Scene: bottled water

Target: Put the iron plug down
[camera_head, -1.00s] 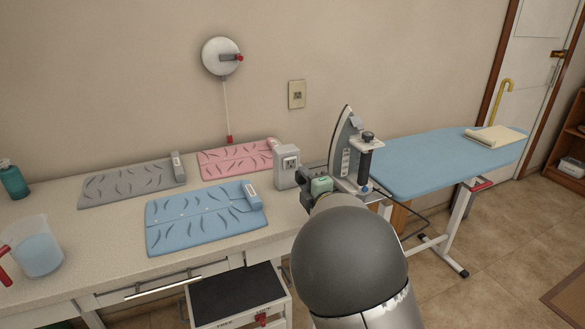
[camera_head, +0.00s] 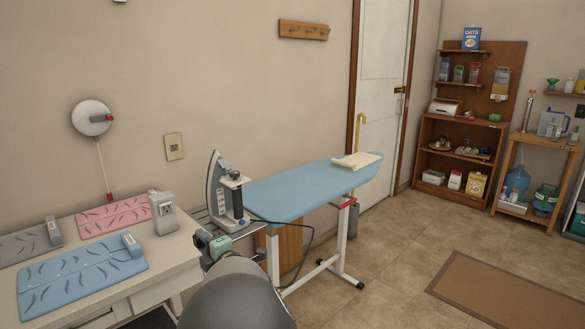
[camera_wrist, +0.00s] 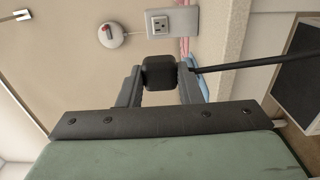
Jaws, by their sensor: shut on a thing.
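The iron plug (camera_wrist: 160,72) is a small black block in the wrist view. My gripper (camera_wrist: 160,84) is shut on it, with one dark finger on each side, and it is held in the air. A black cord (camera_wrist: 250,63) runs to the right beside it. In the head view my gripper (camera_head: 205,240) is off the right end of the white table, below the iron; the plug cannot be made out there. The iron (camera_head: 226,192) stands upright on its heel at the near end of the blue ironing board (camera_head: 300,190).
A wall outlet (camera_head: 174,146) is above. Floor right of the board is open.

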